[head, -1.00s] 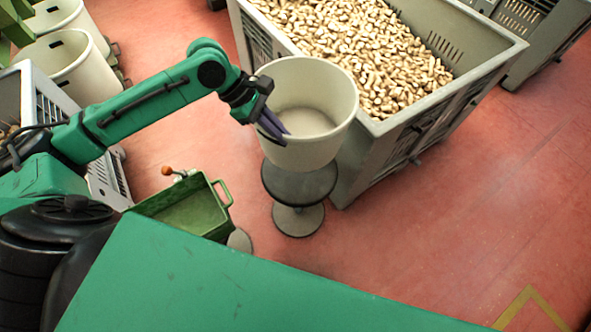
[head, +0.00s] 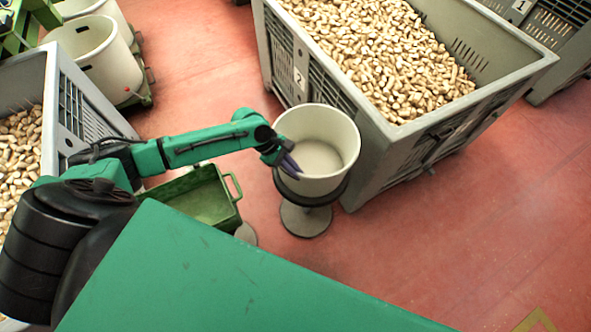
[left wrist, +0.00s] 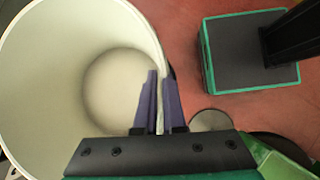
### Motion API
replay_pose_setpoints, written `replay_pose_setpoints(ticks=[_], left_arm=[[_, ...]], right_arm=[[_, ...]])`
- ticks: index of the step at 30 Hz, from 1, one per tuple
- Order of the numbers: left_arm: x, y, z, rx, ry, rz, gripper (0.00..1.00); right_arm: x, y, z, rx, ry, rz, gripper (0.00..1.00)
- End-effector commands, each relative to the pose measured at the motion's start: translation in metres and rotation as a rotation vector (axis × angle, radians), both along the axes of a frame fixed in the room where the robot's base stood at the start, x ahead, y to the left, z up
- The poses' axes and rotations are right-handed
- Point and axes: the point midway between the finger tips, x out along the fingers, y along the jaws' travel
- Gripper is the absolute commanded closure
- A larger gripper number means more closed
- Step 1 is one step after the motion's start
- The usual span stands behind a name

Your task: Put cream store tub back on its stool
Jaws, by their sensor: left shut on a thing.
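The cream store tub (head: 333,132) stands upright and looks empty inside. It is over the dark round seat of the stool (head: 305,221) and appears to rest on it; the seat's rim shows around the tub's bottom. My left gripper (head: 289,165) is at the tub's near left rim. In the left wrist view, the purple fingers of my left gripper (left wrist: 159,105) are shut on the tub's wall, one inside and one outside. The tub's pale interior (left wrist: 60,75) fills the left of that view. My right gripper is not in view.
A large grey crate (head: 420,121) full of corks stands close behind and right of the tub. A green box (head: 238,213) with a handle sits left of the stool. Another crate with corks (head: 50,135) is at the left. Other cream tubs (head: 92,58) stand at the upper left. The floor at right is clear.

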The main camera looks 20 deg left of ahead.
Motion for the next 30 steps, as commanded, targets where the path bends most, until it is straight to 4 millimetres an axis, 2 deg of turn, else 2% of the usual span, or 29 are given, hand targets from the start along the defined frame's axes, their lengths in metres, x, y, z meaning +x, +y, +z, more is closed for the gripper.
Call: replay_pose_setpoints(ticks=[5,6,8,17,20,23,30], left_arm=[[0.001,0.000,0.000,-0.001,-0.002,0.000,1.00],[0.000,0.000,-0.001,0.000,0.001,0.001,0.85],[0.000,0.000,-0.001,0.000,0.001,0.001,0.63],[0.000,0.000,0.000,0.000,0.000,0.000,0.63],[0.000,0.004,0.006,0.002,0.000,0.002,0.63],[0.000,0.016,0.022,0.003,-0.002,0.001,0.63],[-0.003,0.053,0.076,0.004,-0.001,0.003,0.63]], right_arm=[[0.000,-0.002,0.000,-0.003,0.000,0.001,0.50],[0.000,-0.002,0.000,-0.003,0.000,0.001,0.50],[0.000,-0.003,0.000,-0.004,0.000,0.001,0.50],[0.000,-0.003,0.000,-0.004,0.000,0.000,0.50],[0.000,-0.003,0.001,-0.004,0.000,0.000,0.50],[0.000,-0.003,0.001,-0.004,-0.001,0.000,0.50],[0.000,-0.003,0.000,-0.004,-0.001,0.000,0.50]])
